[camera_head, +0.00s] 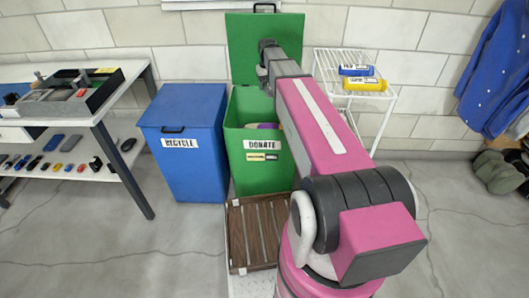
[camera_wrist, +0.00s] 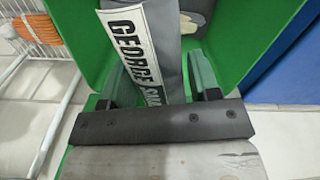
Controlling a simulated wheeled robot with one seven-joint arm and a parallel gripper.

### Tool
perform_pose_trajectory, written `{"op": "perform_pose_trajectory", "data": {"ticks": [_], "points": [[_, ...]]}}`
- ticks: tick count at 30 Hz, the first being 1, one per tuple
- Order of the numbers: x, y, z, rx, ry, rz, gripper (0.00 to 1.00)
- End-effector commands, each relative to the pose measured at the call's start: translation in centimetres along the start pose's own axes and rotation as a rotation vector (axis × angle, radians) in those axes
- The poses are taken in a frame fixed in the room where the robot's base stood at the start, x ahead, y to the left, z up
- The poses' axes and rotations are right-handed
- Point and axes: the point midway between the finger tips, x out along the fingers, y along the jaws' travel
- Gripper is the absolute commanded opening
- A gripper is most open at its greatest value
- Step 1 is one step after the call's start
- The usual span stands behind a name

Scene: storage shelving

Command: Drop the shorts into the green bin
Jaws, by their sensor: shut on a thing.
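The green bin (camera_head: 257,165), labelled DONATE, stands with its lid (camera_head: 243,30) raised against the wall. In the wrist view its green wall (camera_wrist: 240,35) surrounds my gripper (camera_wrist: 162,82). The fingers are on either side of a grey cloth-like thing, seemingly the shorts (camera_wrist: 170,45), and shut on it. A white strip with black letters lies along it. Its far end runs out of the picture, so its full shape is hidden. In the head view my arm hides the gripper and the held thing.
A closed blue RECYCLE bin (camera_head: 182,150) stands left of the green bin. A white wire rack (camera_head: 350,92) with blue and yellow items stands right. A slatted wooden crate (camera_head: 255,232) lies in front. A table (camera_head: 105,108) is at the left. Something pale and purplish (camera_head: 266,126) shows inside the green bin.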

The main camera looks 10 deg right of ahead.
Motion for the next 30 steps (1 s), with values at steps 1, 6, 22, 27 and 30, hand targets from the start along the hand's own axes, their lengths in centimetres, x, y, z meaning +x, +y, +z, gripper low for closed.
{"op": "perform_pose_trajectory", "data": {"ticks": [1,6,22,27,30], "points": [[0.2,0.0,0.0,0.000,0.000,0.000,0.29],[1.3,0.0,0.0,0.000,-0.001,0.000,0.29],[5.8,0.0,0.0,0.000,0.000,0.000,0.29],[5.8,0.0,0.0,0.000,0.000,0.000,0.29],[5.8,0.0,0.0,0.000,0.000,0.000,0.72]]}}
